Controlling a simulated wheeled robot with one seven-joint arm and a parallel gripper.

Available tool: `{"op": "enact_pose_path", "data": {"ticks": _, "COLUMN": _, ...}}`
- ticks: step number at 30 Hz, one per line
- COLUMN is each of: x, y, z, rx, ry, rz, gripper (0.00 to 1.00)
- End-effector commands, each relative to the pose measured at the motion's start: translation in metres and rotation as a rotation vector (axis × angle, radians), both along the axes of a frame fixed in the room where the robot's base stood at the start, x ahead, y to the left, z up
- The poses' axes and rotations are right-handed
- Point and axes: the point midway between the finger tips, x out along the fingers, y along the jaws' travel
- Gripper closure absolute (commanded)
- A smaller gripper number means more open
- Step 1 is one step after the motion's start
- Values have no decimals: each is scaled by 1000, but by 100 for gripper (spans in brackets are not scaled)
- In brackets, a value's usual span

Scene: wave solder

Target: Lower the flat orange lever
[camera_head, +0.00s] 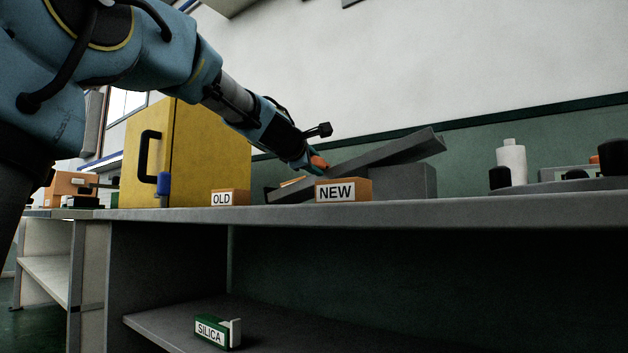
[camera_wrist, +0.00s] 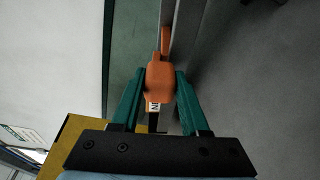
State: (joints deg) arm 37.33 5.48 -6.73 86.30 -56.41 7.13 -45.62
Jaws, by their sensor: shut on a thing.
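The flat orange lever (camera_head: 319,162) shows as a small orange end at the tip of my gripper (camera_head: 311,165), beside a tilted dark grey beam (camera_head: 390,154) above the grey bench. In the wrist view the rounded orange piece (camera_wrist: 160,76) sits between the two green fingertips of my gripper (camera_wrist: 163,82), and the fingers are shut on it. The lever's far end and its mount are hard to make out behind the fingers and the beam.
Orange boxes labelled NEW (camera_head: 343,190) and OLD (camera_head: 230,197) stand at the bench's front edge. A yellow cabinet (camera_head: 190,150) with a black handle is left of them. A grey block (camera_head: 403,181), a white bottle (camera_head: 511,160) and dark round items are to the right.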

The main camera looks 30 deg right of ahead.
Motion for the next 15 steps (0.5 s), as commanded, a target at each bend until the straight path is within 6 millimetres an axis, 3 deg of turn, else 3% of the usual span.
{"op": "enact_pose_path", "data": {"ticks": 1, "x": 0, "y": 0, "z": -10, "rx": -8, "ry": -4, "rz": 3, "gripper": 100}}
{"op": "enact_pose_path", "data": {"ticks": 15, "x": -2, "y": -1, "z": -12, "rx": -45, "ry": -22, "rz": 13, "gripper": 100}}
